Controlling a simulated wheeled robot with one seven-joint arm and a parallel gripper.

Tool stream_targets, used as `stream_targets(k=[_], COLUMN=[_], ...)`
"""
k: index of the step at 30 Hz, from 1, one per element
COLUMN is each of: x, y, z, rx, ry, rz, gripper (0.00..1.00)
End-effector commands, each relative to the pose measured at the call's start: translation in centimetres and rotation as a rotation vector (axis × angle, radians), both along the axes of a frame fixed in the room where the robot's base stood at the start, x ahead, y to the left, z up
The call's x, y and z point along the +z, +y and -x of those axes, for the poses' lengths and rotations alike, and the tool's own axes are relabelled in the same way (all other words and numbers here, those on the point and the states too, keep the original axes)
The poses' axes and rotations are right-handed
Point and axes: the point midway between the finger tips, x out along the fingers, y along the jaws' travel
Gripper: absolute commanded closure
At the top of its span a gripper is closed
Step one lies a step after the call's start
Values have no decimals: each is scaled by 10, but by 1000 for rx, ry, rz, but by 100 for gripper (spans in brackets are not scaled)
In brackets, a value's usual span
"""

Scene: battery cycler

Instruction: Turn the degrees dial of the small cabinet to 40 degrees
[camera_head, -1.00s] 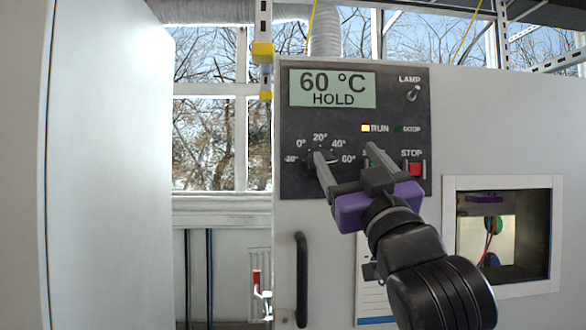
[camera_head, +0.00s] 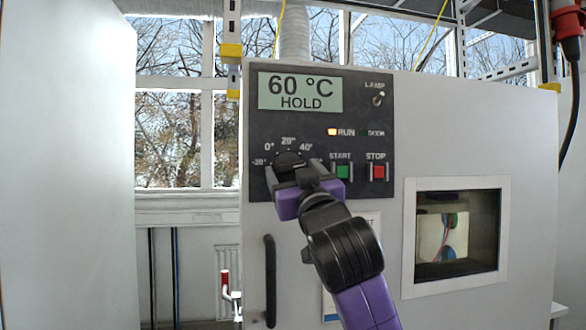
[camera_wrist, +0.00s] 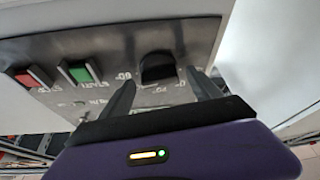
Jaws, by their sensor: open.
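The small cabinet (camera_head: 520,130) has a dark control panel with a display (camera_head: 300,92) that reads 60 °C HOLD. The black degrees dial (camera_head: 290,160) sits at the panel's lower left, with marks from -20° upward around it; its pointer direction is hard to tell. The dial also shows in the wrist view (camera_wrist: 157,68). My gripper (camera_head: 290,180) is open in front of the dial, with its fingers pointing at the panel. In the wrist view the two fingertips (camera_wrist: 158,84) stand on either side of the dial, apart from it as far as I can see.
The green START button (camera_head: 343,172) and red STOP button (camera_head: 378,172) are right of the dial. A lamp switch (camera_head: 378,99) is at upper right, and the RUN light is lit. A black door handle (camera_head: 270,280) is below, and a window (camera_head: 457,235) is at right.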

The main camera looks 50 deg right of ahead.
Motion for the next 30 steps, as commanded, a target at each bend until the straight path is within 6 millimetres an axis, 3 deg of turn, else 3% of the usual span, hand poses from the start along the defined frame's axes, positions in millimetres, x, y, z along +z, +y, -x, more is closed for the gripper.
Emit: stream_targets(k=[8, 18, 30], x=[1, 0, 2], y=[-1, -1, -3], z=[-2, -2, -1], rx=[0, 0, -1], ry=[0, 0, 52], rz=[0, 0, 77], gripper=[27, 90, 90])
